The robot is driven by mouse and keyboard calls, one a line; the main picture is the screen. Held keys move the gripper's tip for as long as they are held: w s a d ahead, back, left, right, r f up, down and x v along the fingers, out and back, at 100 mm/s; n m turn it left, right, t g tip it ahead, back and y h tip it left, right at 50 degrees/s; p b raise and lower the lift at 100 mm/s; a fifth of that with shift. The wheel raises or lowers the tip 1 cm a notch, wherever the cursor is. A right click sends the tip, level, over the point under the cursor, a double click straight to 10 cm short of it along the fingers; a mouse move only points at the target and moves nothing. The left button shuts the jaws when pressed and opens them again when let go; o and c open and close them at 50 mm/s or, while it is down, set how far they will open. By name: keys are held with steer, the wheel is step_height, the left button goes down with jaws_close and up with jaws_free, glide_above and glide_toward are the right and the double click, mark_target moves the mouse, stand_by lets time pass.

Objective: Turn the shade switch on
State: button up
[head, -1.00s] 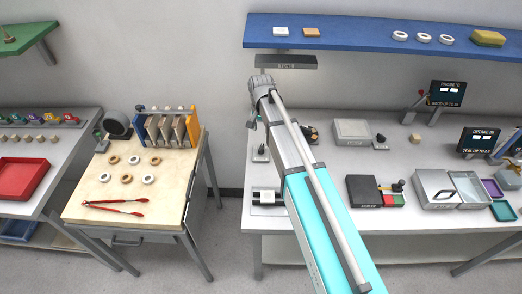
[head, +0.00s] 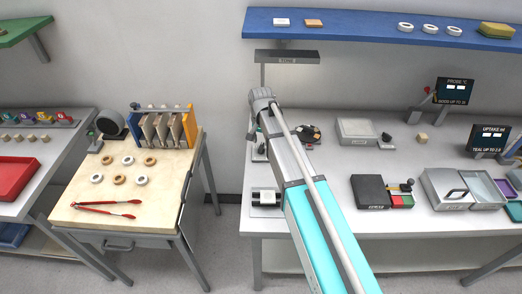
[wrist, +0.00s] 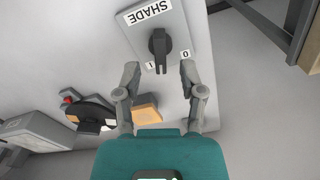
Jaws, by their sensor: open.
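The shade switch (wrist: 158,42) is a black lever on a light plate labelled SHADE, with a 1 mark and a 0 mark beside the lever's lower end. In the wrist view the lever's end lies closer to the 1, but its exact setting is hard to tell. My gripper (wrist: 160,72) is open and empty, one finger on each side of the lever's lower end. I cannot tell whether a finger touches it. In the head view my gripper (head: 262,98) is above the left end of the bench, and my arm hides much of that area.
An orange block (wrist: 147,108) and a dark round device (wrist: 90,115) are near my left finger in the wrist view. A Tone bar (head: 287,57) is above the bench under the blue shelf (head: 370,29). Boxes and displays fill the bench's right side.

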mark_target(261, 146)
steer(key=shift+f+b, duration=1.4)
steer(key=shift+f, duration=0.25)
jaws_close()
